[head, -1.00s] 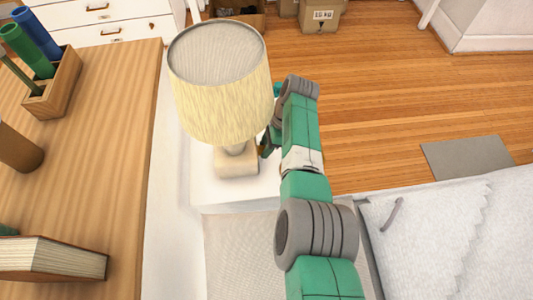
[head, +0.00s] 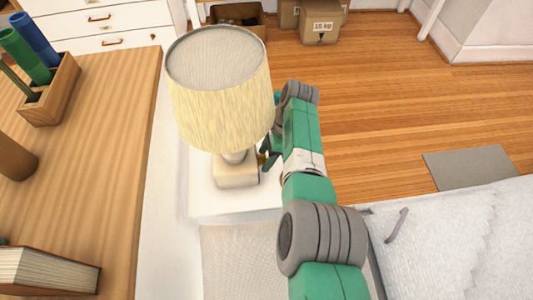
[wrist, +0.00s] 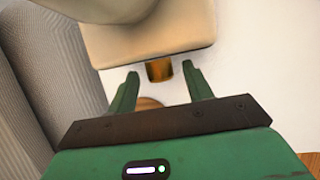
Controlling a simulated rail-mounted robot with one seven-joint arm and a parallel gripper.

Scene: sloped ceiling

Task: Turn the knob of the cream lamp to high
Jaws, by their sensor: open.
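The cream lamp (head: 220,95) stands upright on a white surface, with a pale shade and a squarish base (head: 236,172). In the wrist view the lamp's base (wrist: 150,38) fills the top, and a brass-brown knob (wrist: 159,71) sticks out from its near side. My gripper (wrist: 161,82) is open, with one green finger on each side of the knob's outer end and gaps between. In the head view my gripper (head: 266,158) is at the right side of the base, partly hidden by the shade and my arm. The knob's setting cannot be read.
The white stand (head: 225,205) under the lamp has some clear room in front. A wooden desk (head: 100,150) with a pen holder (head: 50,92) and a book (head: 45,270) is at left. A white bed (head: 450,230) lies at right, and boxes (head: 320,22) stand behind.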

